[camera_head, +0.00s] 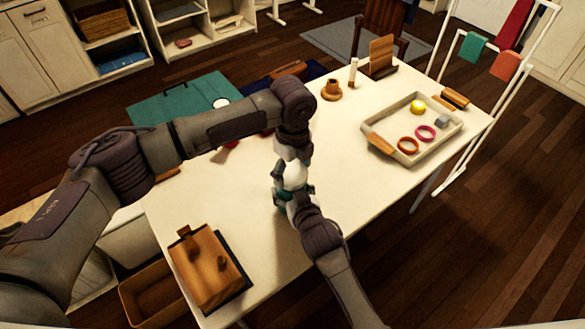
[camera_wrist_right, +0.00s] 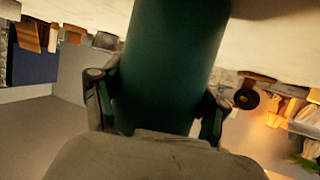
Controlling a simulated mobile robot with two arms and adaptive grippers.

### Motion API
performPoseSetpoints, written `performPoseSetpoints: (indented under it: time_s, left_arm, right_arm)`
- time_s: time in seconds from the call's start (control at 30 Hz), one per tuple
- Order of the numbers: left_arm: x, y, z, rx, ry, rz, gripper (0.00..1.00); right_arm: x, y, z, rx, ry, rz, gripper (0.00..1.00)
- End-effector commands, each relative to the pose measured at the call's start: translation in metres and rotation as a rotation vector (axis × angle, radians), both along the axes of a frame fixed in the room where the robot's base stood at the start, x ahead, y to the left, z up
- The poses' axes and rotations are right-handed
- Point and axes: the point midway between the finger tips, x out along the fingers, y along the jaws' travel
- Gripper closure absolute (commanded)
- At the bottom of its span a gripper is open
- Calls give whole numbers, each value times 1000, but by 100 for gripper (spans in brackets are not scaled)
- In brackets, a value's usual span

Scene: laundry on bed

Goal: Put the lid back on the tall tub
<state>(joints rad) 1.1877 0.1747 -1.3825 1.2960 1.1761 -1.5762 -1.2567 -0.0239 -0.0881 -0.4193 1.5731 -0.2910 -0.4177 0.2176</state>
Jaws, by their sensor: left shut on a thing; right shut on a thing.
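The tall tub (camera_wrist_right: 168,65) is a dark green cylinder filling the middle of the right wrist view. My right gripper (camera_wrist_right: 158,108) is shut around it, one finger on each side. In the head view, the right gripper (camera_head: 291,205) is near the middle of the white table, with a bit of teal showing beside it. My left gripper (camera_head: 292,172) comes down from above, directly over the right one. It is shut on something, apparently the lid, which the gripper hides. Whether lid and tub touch cannot be seen.
On the white table (camera_head: 350,195), a tray (camera_head: 393,155) with rings, a yellow ball and a grey block stands right. A wooden box (camera_head: 208,268) sits at the near left. A brown cup (camera_head: 331,91) and a white bottle (camera_head: 353,72) stand behind. The table's right front is clear.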

Motion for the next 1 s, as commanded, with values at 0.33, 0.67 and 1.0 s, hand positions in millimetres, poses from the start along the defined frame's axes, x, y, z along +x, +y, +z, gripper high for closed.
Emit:
performPoseSetpoints:
  time_s: [0.33, 0.67, 1.0]
  left_arm:
    - [0, 0, -7, -1, -1, 0, 34]
    - [0, 0, -10, -1, 0, -94, 34]
    - [-1, 3, -10, 0, 1, -849, 34]
  right_arm:
    - [0, 0, -1, -1, 2, 0, 89]
    - [0, 0, -1, -1, 2, 0, 100]
    - [0, 0, -1, -1, 2, 0, 100]
